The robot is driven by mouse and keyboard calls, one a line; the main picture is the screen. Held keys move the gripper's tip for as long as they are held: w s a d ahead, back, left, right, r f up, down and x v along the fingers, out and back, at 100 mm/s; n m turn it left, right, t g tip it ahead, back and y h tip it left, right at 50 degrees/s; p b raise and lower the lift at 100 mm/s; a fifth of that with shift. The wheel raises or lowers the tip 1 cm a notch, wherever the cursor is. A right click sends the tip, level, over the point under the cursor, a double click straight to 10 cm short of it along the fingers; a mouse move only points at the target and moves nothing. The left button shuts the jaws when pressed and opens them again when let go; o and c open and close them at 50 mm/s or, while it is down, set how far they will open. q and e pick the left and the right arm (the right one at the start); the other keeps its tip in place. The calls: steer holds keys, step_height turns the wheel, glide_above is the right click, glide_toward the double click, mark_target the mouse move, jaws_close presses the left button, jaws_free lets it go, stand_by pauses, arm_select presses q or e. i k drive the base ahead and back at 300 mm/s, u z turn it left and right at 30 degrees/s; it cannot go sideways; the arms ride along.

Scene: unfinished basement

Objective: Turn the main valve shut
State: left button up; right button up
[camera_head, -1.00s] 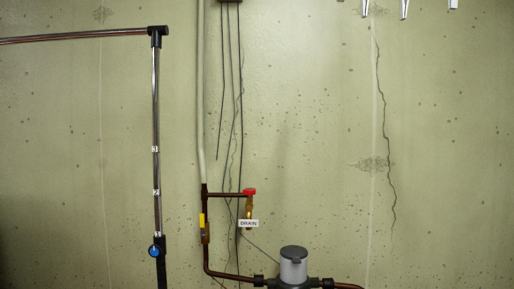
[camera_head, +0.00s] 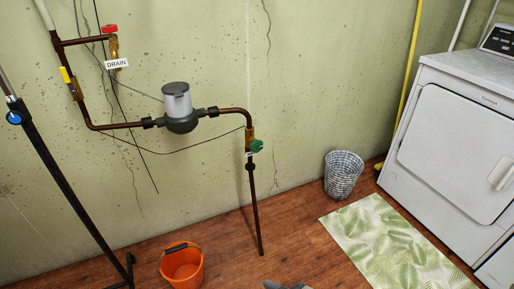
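A green round valve handle (camera_head: 257,146) sits on the brass body at the right of the copper pipe run, with a small white tag beside it. A yellow lever valve (camera_head: 67,76) is on the left vertical pipe, its lever lying roughly along the pipe. A red handle (camera_head: 110,29) is on the branch above the DRAIN label (camera_head: 117,63). A grey water meter (camera_head: 178,101) sits between these pipes. A small grey shape (camera_head: 286,285) at the bottom edge is too cut off to identify.
An orange bucket (camera_head: 182,267) stands on the wood floor below the meter. A black stand (camera_head: 70,180) leans across the left. A woven basket (camera_head: 343,175), leaf-pattern mat (camera_head: 385,240) and white dryer (camera_head: 455,130) are at right. Floor below the green handle looks clear.

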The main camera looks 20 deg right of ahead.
mark_target(256, 146)
steer(key=k, duration=0.85)
steer(key=z, duration=1)
steer(key=i, duration=1)
steer(key=u, duration=1.1)
steer(key=i, duration=0.45)
steer(key=u, duration=0.35)
